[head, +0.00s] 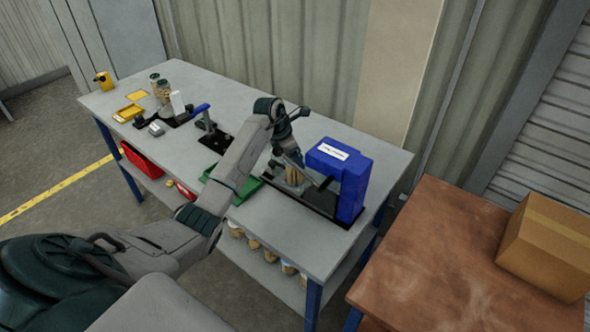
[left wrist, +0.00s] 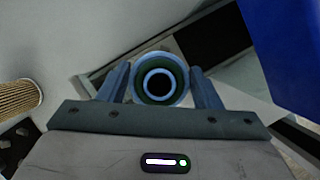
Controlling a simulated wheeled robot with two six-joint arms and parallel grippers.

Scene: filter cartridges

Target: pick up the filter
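A filter (head: 293,176) with a tan pleated side stands at the black fixture (head: 318,213) in front of the blue box (head: 353,180). My left gripper (head: 290,158) is over it, reaching down. In the left wrist view the filter (left wrist: 158,72) shows end-on as a pale blue ring with a dark hole. The filter's lower end is hidden. My right gripper is not in view.
The blue box stands close right of the left gripper. A green tray (head: 246,190) lies left of it, partly behind my arm. Another pleated cartridge (left wrist: 18,97) shows in the left wrist view. A cardboard box (head: 548,245) sits on a brown table (head: 440,270).

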